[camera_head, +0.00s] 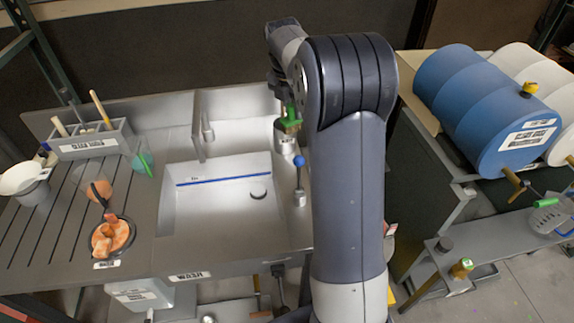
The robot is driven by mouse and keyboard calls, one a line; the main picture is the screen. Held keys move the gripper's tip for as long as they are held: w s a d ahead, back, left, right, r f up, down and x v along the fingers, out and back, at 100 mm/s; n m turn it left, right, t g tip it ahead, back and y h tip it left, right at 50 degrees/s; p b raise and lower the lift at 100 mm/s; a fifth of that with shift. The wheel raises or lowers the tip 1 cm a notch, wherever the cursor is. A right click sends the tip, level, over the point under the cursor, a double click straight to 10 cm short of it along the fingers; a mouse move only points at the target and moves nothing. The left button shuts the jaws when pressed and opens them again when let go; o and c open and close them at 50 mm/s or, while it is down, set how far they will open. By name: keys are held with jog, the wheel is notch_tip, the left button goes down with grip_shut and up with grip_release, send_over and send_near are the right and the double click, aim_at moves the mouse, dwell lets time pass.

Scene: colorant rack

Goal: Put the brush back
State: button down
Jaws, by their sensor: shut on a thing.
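My gripper (277,84) is above the back of the sink, at the end of my arm, and only partly shows. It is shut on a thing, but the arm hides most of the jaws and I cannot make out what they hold. A grey holder (95,141) with a white label stands at the back left of the counter. A pale wooden handle (101,108) and a shorter handle (60,126) stick up from it. An orange-filled dish (112,238) lies on the drainboard, with a dark-tipped piece at its rim.
The metal sink (222,215) has a dark round drain. A green-topped fitting (290,118) and a blue-knobbed fitting (299,161) stand by it. A blue drum (488,110) lies on the right rack.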

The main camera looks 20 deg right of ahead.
aim_at(288, 123)
jog(key=f+b, duration=0.1)
jog(key=f, duration=0.1)
jog(key=f+b, duration=0.1)
jog(key=f, duration=0.1)
jog(key=f+b, duration=0.1)
jog(key=f, duration=0.1)
jog(key=shift+s+f, duration=0.25)
jog(key=shift+s, duration=0.05)
notch_tip(288, 123, down, 10)
jog(key=shift+f+p, duration=0.1)
jog(key=shift+p, duration=0.2)
jog(key=c, duration=1.7)
grip_release()
jog(key=shift+f, duration=0.15)
jog(key=shift+c, duration=0.2)
jog(key=o, duration=0.5)
jog(key=shift+c, duration=0.2)
jog(key=r, duration=0.4)
jog(key=a+r, duration=0.1)
jog(key=r, duration=0.3)
jog(key=s+a+r+b, duration=0.1)
jog(key=r, duration=0.3)
jog(key=shift+r, duration=0.1)
